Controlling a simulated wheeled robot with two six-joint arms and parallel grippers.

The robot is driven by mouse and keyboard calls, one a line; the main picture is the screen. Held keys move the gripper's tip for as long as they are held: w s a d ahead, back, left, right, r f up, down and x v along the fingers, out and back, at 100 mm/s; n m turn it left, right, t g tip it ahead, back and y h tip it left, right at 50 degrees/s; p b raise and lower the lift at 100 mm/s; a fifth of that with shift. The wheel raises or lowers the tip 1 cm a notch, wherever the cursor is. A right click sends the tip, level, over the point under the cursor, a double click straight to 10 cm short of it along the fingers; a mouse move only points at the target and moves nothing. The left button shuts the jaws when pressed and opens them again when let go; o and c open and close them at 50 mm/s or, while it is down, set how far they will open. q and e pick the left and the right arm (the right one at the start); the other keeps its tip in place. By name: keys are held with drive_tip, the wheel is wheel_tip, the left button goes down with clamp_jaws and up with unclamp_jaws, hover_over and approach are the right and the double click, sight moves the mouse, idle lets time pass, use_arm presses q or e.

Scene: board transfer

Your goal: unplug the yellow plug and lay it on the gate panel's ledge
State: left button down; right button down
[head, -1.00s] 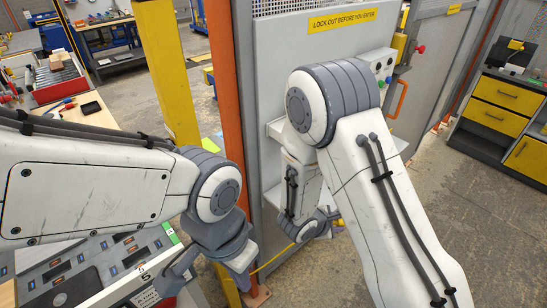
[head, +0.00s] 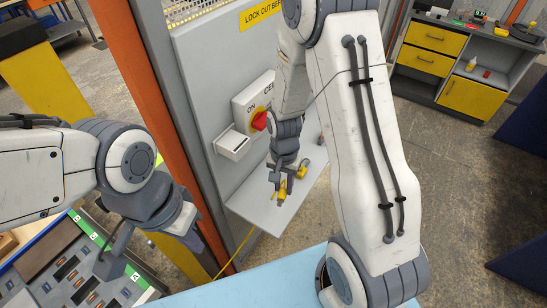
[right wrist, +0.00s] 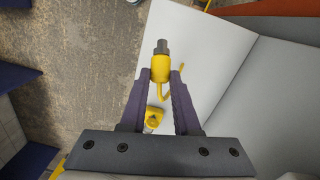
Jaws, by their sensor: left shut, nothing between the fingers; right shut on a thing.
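The yellow plug (right wrist: 160,68) is between the fingers of my right gripper (right wrist: 160,88), with its dark end pointing away from the wrist. In the head view the right gripper (head: 284,186) is shut on the plug (head: 281,193), over the pale ledge (head: 258,206) of the gate panel (head: 205,65). The ledge also shows behind the plug in the right wrist view (right wrist: 205,55). I cannot tell whether the plug touches it. My left gripper (head: 212,250) is shut and empty at the left, apart from the ledge and partly hidden by its wrist.
A second yellow piece (right wrist: 153,118) shows between the fingers, nearer the wrist. The panel carries a red switch (head: 259,120) and a white box (head: 232,145) above the ledge. An orange post (head: 165,110) stands left; a light blue surface (head: 265,282) lies in front.

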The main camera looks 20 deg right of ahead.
use_arm(q)
drive_tip(key=shift+w+d+r, duration=0.25)
drive_tip(key=shift+w+r, duration=0.05)
drive_tip(key=shift+w, duration=0.25)
use_arm(e)
drive_tip(key=w+m, duration=0.1)
drive_tip(key=w+r+m, duration=0.1)
drive_tip(key=shift+w+d+t, duration=0.1)
drive_tip(key=shift+w+t, duration=0.2)
drive_tip(key=shift+w, duration=0.1)
use_arm(q)
drive_tip(key=shift+r, duration=0.1)
use_arm(e)
drive_tip(key=shift+r, duration=0.1)
